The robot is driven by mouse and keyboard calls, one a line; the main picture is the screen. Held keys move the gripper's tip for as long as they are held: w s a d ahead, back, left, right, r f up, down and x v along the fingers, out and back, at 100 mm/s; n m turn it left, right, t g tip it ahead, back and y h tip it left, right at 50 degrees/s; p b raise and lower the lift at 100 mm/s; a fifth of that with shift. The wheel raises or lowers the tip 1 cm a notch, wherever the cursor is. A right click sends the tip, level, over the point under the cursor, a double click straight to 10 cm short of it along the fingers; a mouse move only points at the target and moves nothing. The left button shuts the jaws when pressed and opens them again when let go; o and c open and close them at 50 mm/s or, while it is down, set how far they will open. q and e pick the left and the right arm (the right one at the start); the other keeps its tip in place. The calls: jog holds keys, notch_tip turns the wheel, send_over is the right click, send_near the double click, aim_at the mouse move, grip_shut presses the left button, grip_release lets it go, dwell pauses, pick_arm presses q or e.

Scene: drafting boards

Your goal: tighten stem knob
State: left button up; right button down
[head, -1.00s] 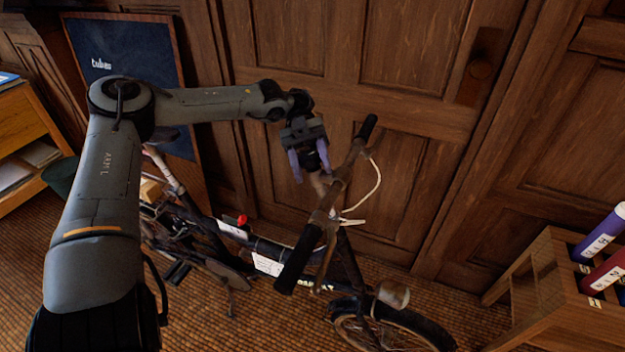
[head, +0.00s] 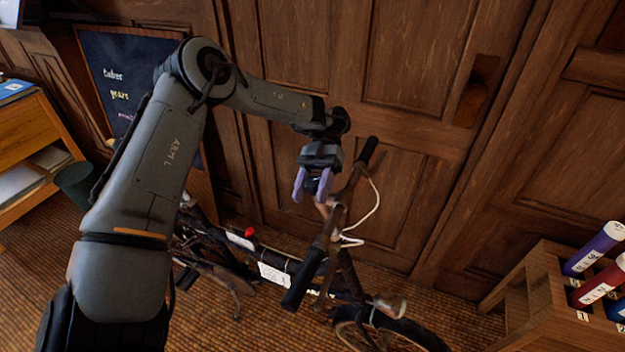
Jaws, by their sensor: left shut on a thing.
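My left gripper (head: 313,185) points down at the top of the bicycle's stem, just left of the handlebar (head: 334,212). Its purple fingers are shut on a small dark part there, which I take to be the stem knob; the fingers and the gripper body hide most of it. The bicycle (head: 290,262) stands upright in front of the door, with its handlebar running from upper right to lower left. My right gripper is not in view.
A wooden door (head: 405,60) stands close behind the bicycle. A wooden rack (head: 540,290) with coloured tubes (head: 594,248) is at the right. A chalkboard (head: 105,60) and a shelf with papers (head: 35,130) are at the left. A white cable (head: 374,205) loops beside the handlebar.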

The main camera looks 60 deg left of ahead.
pick_arm(q)
jog(key=shift+r+m+g+y+p, duration=0.15)
jog(key=shift+m+g+y+p, duration=0.25)
jog(key=shift+m+g+y, duration=0.15)
jog(key=shift+a+m+y, duration=0.1)
jog(key=shift+m+y, duration=0.35)
jog(key=shift+y, duration=0.2)
jog(key=o, duration=1)
jog(key=shift+f, duration=0.2)
jog(key=shift+c, duration=0.2)
